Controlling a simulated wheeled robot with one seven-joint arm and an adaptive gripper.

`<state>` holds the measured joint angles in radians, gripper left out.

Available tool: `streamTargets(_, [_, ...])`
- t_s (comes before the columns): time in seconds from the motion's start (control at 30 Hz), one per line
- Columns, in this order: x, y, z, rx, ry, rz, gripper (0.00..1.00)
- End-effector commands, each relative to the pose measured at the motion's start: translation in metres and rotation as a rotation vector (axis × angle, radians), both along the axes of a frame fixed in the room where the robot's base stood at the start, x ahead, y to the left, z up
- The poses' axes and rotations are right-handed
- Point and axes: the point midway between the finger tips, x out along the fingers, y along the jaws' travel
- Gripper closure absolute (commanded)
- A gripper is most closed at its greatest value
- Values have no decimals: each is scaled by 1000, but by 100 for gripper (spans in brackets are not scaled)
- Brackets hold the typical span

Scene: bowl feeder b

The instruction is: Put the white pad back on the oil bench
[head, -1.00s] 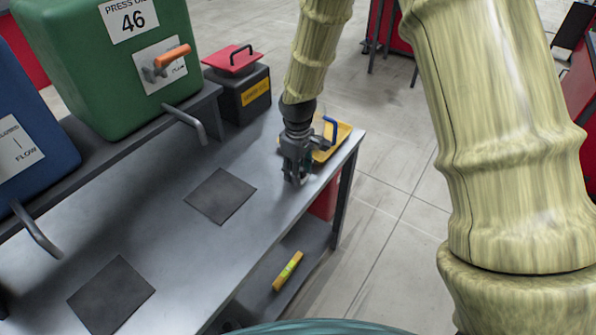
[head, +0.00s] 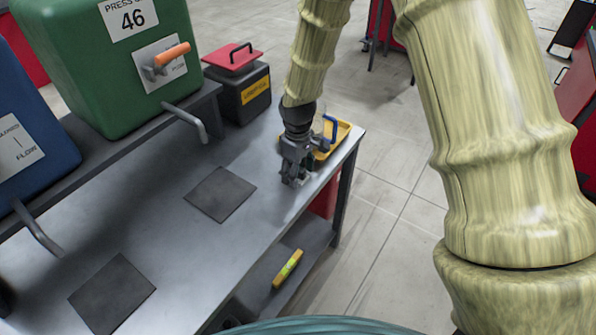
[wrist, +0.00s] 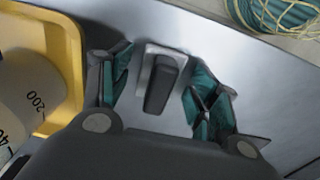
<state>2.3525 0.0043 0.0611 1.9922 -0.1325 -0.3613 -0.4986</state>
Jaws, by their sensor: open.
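The white pad (wrist: 145,86) shows in the wrist view as a small pale plate with a dark raised grip (wrist: 161,82) on top. It lies on the grey metal oil bench (head: 162,238), near the bench's right end. My gripper (wrist: 160,88) is open, with one teal-lined finger on each side of the grip and gaps visible between. In the head view my gripper (head: 294,181) is low over the bench and hides most of the pad.
A yellow tray (head: 347,130) holding a blue-handled jug (wrist: 30,92) stands close beside my gripper. Two dark square mats (head: 220,194) lie on the bench. A black box with a red lid (head: 232,58) and large green (head: 115,85) and blue cans stand behind. A yellow level (head: 288,268) lies on the lower shelf.

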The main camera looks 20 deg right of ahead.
Motion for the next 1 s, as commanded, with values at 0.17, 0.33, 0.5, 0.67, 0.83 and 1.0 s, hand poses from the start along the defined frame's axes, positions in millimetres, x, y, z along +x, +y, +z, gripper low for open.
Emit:
streamTargets(0.17, [0,0,13,0,-1,0,39])
streamTargets(0.33, [1,0,36,0,-3,0,39])
streamTargets(0.5, [1,0,61,0,-4,0,39])
streamTargets(0.67, [1,0,85,1,-3,0,39])
streamTargets(0.83, [1,0,107,0,-2,0,39])
streamTargets(1.0, [0,0,119,0,-1,0,39])
